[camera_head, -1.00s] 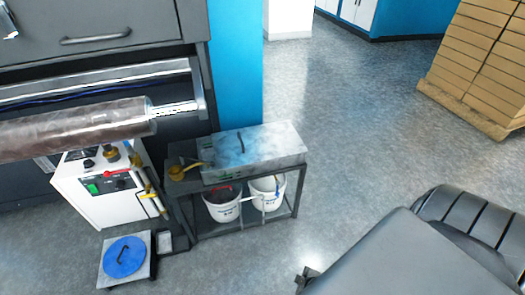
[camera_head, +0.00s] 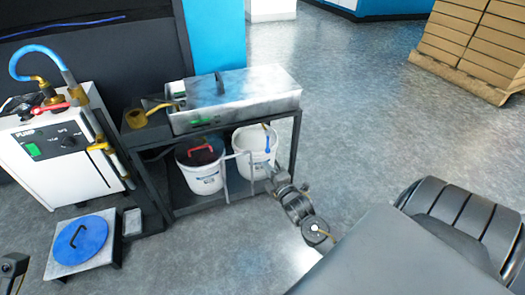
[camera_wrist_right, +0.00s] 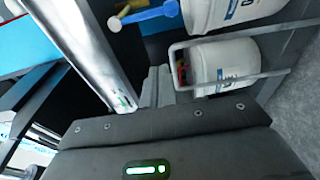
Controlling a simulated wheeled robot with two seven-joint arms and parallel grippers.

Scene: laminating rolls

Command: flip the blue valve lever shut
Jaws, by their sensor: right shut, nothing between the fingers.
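The blue valve lever (camera_head: 267,138) shows small under the front edge of the metal tank (camera_head: 240,99), above the right white bucket. In the right wrist view the blue lever (camera_wrist_right: 150,15) lies near the top, ahead of and a little left of my fingertips. My right gripper (camera_head: 273,170) is in front of the right bucket, below the lever and apart from it. Its fingers (camera_wrist_right: 157,75) are together and empty. A dark part (camera_head: 12,268) at the lower left edge may be my left gripper; its fingers cannot be made out.
Two white buckets (camera_head: 203,180) stand on the cart's lower shelf, behind a light metal frame (camera_head: 238,176). The white pump box (camera_head: 65,158) with hoses stands left. A blue round lid (camera_head: 81,246) lies on a low platform.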

